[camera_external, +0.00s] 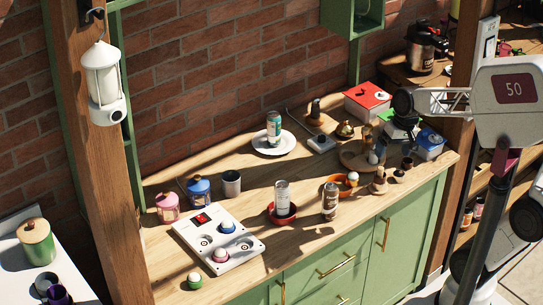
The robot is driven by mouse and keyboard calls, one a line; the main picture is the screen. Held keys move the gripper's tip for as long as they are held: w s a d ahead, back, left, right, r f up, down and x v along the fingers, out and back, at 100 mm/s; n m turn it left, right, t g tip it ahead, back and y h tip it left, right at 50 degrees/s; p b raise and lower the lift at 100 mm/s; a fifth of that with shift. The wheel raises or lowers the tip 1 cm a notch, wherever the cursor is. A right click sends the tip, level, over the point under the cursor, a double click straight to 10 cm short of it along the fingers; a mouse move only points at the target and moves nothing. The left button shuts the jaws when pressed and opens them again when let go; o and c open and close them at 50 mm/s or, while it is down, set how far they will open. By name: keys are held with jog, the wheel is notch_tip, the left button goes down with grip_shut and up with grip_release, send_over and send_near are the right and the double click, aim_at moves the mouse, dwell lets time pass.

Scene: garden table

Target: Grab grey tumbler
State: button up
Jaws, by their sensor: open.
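A grey tumbler (231,184) stands upright on the wooden worktop, left of the middle, right beside the blue lidded jar. Nothing covers it. My gripper (398,132) is at the end of my arm over the right part of the worktop, well to the right of the tumbler and apart from it. It is open; its fingers are small and hard to make out against the clutter behind.
A blue jar (199,190) and a pink jar (167,207) stand left of the tumbler. A white panel (217,239) lies in front. A can stands on a white plate (287,145) behind right; another stands in a red bowl (273,217). The right side is crowded.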

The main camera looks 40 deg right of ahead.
jog(key=w+a+f+m+g+y, duration=0.1)
jog(key=w+a+m+y, duration=0.1)
jog(key=w+a, duration=0.35)
jog(key=w+a+f+m+g+y, duration=0.1)
jog(key=w+a+m, duration=0.1)
jog(key=w, duration=0.6)
jog(key=m+y, duration=0.8)
jog(key=m, duration=0.2)
send_near(224, 185)
jog(key=shift+w+d+r, duration=0.1)
jog(key=shift+w+d, duration=0.1)
jog(key=shift+d, duration=0.35)
jog(key=shift+x, duration=1.25)
jog(key=shift+x, duration=2.65)
